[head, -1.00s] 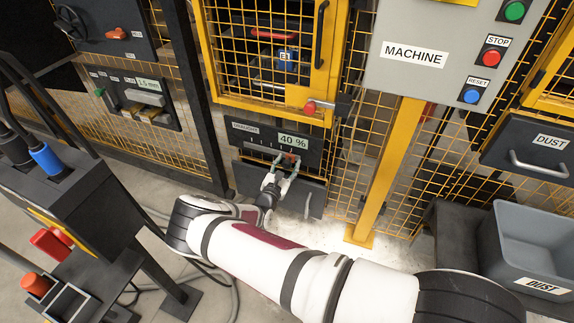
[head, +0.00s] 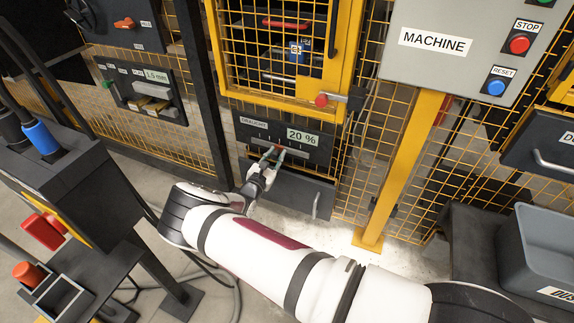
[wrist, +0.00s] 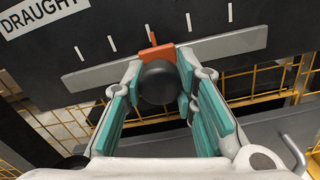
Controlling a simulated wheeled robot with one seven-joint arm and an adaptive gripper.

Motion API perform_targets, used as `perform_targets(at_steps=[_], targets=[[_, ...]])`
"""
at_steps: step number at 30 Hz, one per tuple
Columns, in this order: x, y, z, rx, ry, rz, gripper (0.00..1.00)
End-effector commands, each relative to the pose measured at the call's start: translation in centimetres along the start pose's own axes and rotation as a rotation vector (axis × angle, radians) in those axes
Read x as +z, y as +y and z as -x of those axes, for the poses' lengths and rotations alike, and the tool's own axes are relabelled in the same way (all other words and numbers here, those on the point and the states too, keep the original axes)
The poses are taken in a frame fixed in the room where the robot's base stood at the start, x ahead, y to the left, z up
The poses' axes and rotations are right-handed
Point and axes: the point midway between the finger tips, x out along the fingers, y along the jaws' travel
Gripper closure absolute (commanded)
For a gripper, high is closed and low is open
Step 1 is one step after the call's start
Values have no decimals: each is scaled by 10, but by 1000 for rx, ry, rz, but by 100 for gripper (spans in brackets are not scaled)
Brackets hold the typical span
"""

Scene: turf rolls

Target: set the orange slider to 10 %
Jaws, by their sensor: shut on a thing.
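The orange slider (wrist: 158,52) sits on the grey rail (wrist: 228,46) of the dark DRAUGHT panel (head: 254,133). Its pointer is close to the middle one of several white tick marks in the wrist view. The display (head: 302,137) on the panel reads 20 %. A dark round knob (wrist: 158,84) sticks out from the slider. My gripper (wrist: 161,72) is shut on the knob, one teal-padded finger on each side. In the head view my gripper (head: 270,158) reaches the panel from below and hides part of the slider.
A dark drawer-like front (head: 292,190) with a handle lies just below the panel. A yellow framed door (head: 344,50) with a red-knobbed latch is above. A yellow post (head: 400,170) and the grey MACHINE box (head: 445,70) stand to the right.

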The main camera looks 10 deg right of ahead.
Motion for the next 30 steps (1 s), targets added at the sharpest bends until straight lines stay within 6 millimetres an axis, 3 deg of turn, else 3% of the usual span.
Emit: perform_targets(at_steps=[9,22,23,24,25,30], targets=[[-8,35,-6,-4,-9,-2,100],[-6,41,-6,-5,-9,1,100],[-6,41,-6,-5,-9,1,67],[-6,41,-6,-5,-9,1,58],[-6,41,-6,-5,-9,1,53],[-6,41,-6,-5,-9,1,53]])
